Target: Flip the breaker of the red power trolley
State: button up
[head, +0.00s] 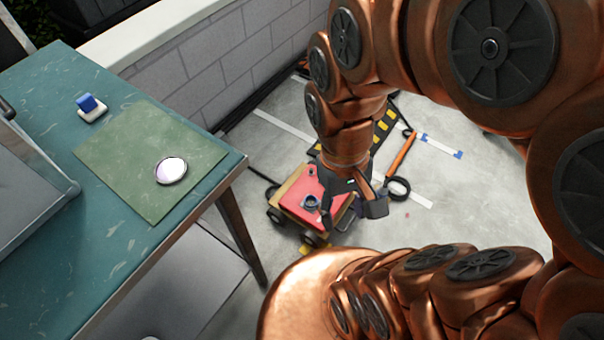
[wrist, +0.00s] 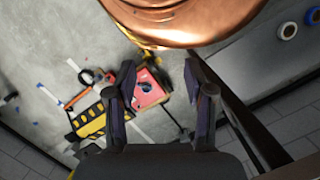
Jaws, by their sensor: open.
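The red power trolley (head: 322,184) stands on the floor below the table's right side, with a red top on a yellowish base with dark wheels. A dark round part (head: 311,202) sits on its top; I cannot tell whether it is the breaker. My gripper (head: 351,213) is open above the trolley and covers its right part in the head view. In the wrist view, the red trolley (wrist: 157,95) shows between and beyond the fingers of my open gripper (wrist: 160,72), with a dark round part (wrist: 145,87) on it. Nothing is between the fingers.
A green table (head: 50,140) stands on the left, its leg (head: 243,230) close to the trolley. It holds a green mat (head: 125,150), a round white disc (head: 171,171) and a blue-and-white block (head: 90,106). A yellow-black strip (head: 384,126) and an orange bar (head: 402,156) lie beyond the trolley.

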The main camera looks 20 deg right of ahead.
jog(key=w+d+f+m+t+y+b, duration=0.1)
jog(key=w+f+m+t+y+b, duration=0.1)
jog(key=w+f+m+b, duration=0.75)
jog(key=w+d+f+m+t+y+b, duration=0.1)
jog(key=w+f+m+t+y+b, duration=0.2)
jog(key=w+f, duration=1.25)
jog(key=w+d+f+m+h+b, duration=0.1)
jog(key=d+f+m, duration=0.4)
jog(key=f, duration=0.5)
jog(key=w+d+f+m+t+b, duration=0.1)
jog(key=w+d+f+m+b, duration=0.3)
jog(key=d+f, duration=0.5)
jog(key=w+d+f+m+h+b, duration=0.1)
jog(key=w+d+f+m+b, duration=0.2)
jog(key=w+d+f+m, duration=0.3)
jog(key=shift+w+d+f+m+t+h, duration=0.1)
jog(key=shift+d+f+m, duration=0.3)
jog(key=shift+f, duration=0.4)
jog(key=shift+w+d+f+m+t+h, duration=0.1)
jog(key=shift+d+f+m, duration=0.15)
jog(key=shift+d+f, duration=0.4)
jog(key=shift+d+f+m+t+h, duration=0.1)
jog(key=shift+d+f+m, duration=0.25)
jog(key=shift+f, duration=0.55)
jog(key=shift+b+x, duration=1.85)
jog(key=shift+x, duration=2)
